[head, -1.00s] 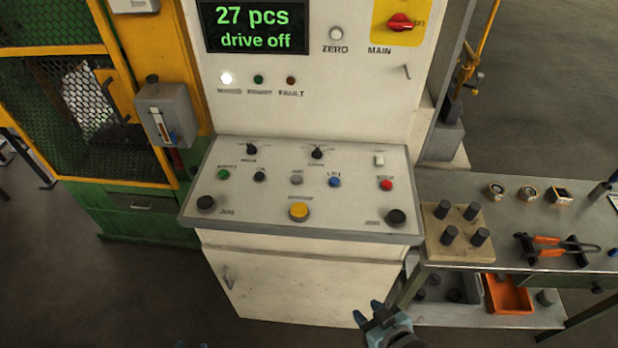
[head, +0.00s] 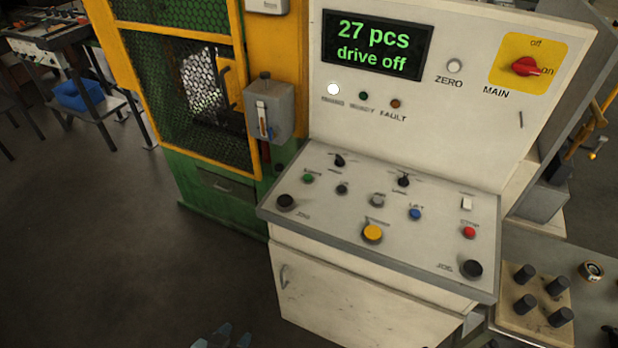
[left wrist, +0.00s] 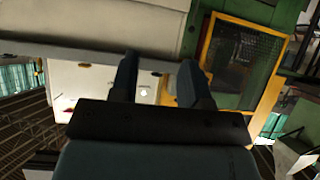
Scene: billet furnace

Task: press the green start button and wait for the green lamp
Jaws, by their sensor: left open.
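The green button (head: 308,178) is a small round knob at the upper left of the sloping console (head: 330,222); its label is too blurred to read. The small green lamp (head: 363,96) on the upright panel is dark. The display (head: 376,46) reads "27 pcs" and "drive off". My left gripper (head: 224,338) shows only its fingertips at the bottom edge of the head view, in front of and below the console, apart from the button. In the left wrist view its two fingers (left wrist: 158,80) are apart with nothing between them. My right gripper is out of view.
A lit white lamp (head: 333,89) and an unlit fault lamp (head: 396,104) flank the green lamp. A yellow button (head: 372,233), a blue button (head: 415,214) and a red button (head: 469,231) share the console. A caged machine (head: 150,90) stands left. The floor at left is clear.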

